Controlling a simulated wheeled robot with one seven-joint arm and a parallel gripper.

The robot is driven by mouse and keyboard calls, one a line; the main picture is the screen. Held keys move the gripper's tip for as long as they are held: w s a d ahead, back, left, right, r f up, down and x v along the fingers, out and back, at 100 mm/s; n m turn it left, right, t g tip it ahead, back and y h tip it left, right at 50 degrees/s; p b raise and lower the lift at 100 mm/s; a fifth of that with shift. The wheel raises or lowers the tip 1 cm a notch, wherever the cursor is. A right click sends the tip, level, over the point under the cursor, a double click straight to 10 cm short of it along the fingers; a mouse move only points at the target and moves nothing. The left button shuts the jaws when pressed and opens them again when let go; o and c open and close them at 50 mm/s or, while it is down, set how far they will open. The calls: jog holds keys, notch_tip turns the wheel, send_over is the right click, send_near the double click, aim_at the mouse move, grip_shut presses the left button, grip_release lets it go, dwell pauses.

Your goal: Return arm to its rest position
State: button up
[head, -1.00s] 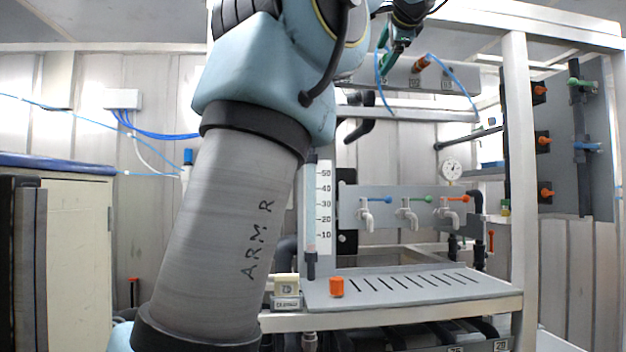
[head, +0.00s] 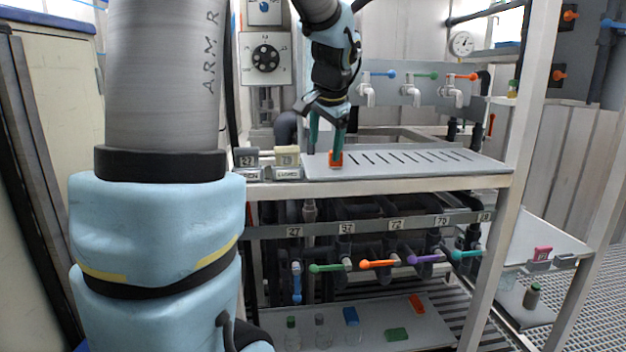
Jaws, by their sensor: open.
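My arm reaches up the left side of the head view and over the rig. My gripper (head: 326,148) hangs pointing down over the left end of the slotted grey shelf (head: 450,165). Its two teal fingers are apart.
Two labelled blocks (head: 287,156) stand left of the gripper. Taps (head: 410,90) line the panel behind. Coloured valve handles (head: 379,264) sit below the shelf. A lower tray (head: 370,320) holds small bottles and caps. A white post (head: 522,110) rises at the right.

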jog(key=s+a+f+n+g, duration=0.2)
jog(key=s+a+f+n, duration=0.2)
jog(key=s+f, duration=0.5)
jog(key=s+a+f+n+g, duration=0.2)
jog(key=s+a+f+n, duration=0.2)
jog(key=s+f, duration=0.6)
jog(key=shift+s+a+g+h, duration=0.3)
jog(key=shift+s+a+h, duration=0.1)
jog(key=shift+a, duration=0.3)
